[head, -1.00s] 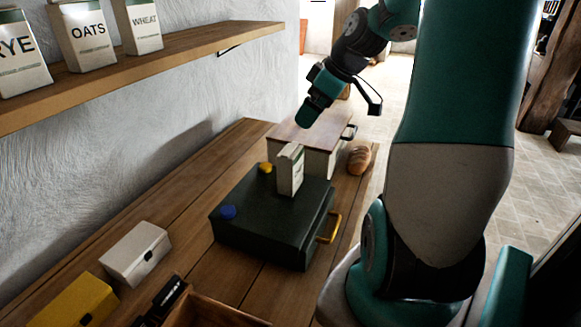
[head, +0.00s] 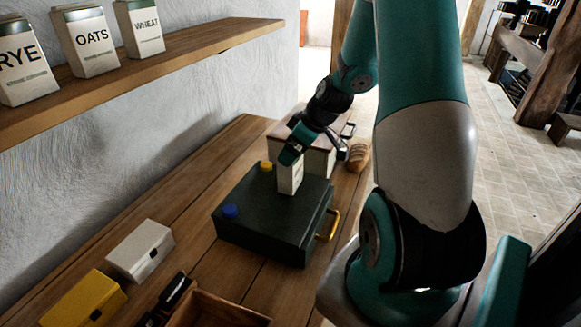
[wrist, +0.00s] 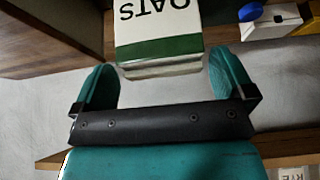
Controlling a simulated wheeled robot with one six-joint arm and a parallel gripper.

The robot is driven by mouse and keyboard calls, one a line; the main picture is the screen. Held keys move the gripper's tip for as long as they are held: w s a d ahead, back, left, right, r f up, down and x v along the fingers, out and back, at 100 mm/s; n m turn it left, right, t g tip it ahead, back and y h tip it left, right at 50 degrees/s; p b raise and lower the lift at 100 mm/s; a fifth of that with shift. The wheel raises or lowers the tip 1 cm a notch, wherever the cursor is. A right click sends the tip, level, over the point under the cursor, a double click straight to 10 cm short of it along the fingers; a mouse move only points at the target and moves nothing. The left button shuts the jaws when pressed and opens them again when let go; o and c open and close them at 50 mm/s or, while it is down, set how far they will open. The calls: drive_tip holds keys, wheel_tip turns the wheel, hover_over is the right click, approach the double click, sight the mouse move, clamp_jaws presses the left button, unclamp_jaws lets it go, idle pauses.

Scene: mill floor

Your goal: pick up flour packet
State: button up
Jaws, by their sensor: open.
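A white packet with a green band (head: 290,180) stands upright on the dark green box (head: 265,228). In the wrist view, the packet (wrist: 158,32) shows OATS upside down. My gripper (head: 291,153) is at the packet's top in the head view and partly hides it. In the wrist view, my gripper (wrist: 163,66) is open, with its teal fingers on either side of the packet's near end and gaps between. More packets stand on the wall shelf: RYE (head: 22,66), OATS (head: 86,42) and WHEAT (head: 140,28).
Behind stand a wooden-lidded box (head: 318,160) and a bread loaf (head: 358,157). White (head: 140,250) and yellow (head: 84,301) boxes sit front left. The wall shelf (head: 170,55) overhangs on the left.

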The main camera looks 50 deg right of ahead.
drive_tip(key=p+x, duration=0.1)
drive_tip(key=x, duration=0.3)
drive_tip(key=shift+a, duration=0.1)
drive_tip(key=shift+c, duration=0.2)
drive_tip(key=c, duration=0.9)
drive_tip(key=shift+r, duration=0.1)
drive_tip(key=shift+c, duration=0.2)
